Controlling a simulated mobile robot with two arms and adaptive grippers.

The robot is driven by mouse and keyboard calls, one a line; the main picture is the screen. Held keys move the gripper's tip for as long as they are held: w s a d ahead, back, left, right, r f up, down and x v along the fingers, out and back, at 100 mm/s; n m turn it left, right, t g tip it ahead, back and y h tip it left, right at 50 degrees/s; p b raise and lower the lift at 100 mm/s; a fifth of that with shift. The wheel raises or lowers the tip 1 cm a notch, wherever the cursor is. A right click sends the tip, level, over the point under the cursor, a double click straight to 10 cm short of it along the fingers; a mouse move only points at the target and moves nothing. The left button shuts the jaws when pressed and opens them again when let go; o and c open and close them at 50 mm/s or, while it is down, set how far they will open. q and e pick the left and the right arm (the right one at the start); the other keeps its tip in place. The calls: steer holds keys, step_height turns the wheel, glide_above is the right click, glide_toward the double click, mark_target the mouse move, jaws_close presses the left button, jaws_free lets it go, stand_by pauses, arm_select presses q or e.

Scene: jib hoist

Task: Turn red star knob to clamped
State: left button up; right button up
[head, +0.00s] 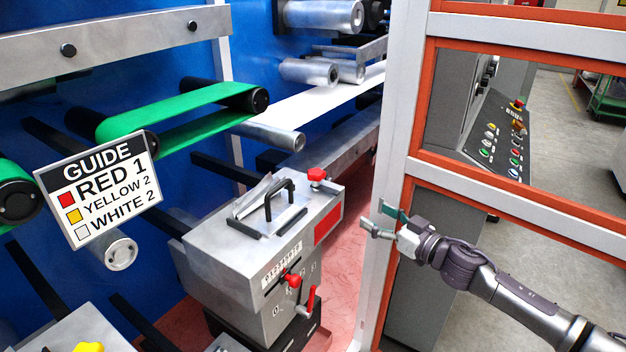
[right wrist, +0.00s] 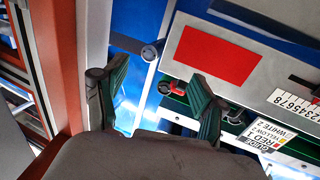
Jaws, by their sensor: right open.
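A grey metal box unit (head: 222,262) carries several red controls. A red knob (head: 316,174) sits on its top at the back right corner. Another red knob (head: 291,280) is on its front by a numbered scale, with a red lever (head: 311,297) just below right. Which of the two knobs is star-shaped is too small to tell. My right gripper (head: 374,216) is open and empty, right of the box and apart from it, by the white post. In the right wrist view its green-padded fingers (right wrist: 155,100) are spread with nothing between them. My left gripper is not in view.
A white and orange frame (head: 400,120) stands close beside my right gripper. A black handle (head: 280,195) rises from the box top. A guide sign (head: 98,190) and green belt (head: 180,108) are at left. Red floor shows between box and post.

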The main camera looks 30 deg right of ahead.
mark_target(317, 172)
steer(key=a+r+n+g+y, duration=0.25)
steer(key=r+y, duration=0.25)
steer(key=r, duration=0.3)
steer(key=shift+n+t, duration=0.35)
steer(key=shift+t, duration=0.1)
steer(key=p+x, duration=0.2)
steer(key=x, duration=1.1)
steer(key=shift+s+a+p, duration=0.1)
steer(key=shift+a+p, duration=0.05)
steer(key=shift+p, duration=0.15)
steer(key=shift+w+a, duration=0.25)
steer(key=shift+w, duration=0.2)
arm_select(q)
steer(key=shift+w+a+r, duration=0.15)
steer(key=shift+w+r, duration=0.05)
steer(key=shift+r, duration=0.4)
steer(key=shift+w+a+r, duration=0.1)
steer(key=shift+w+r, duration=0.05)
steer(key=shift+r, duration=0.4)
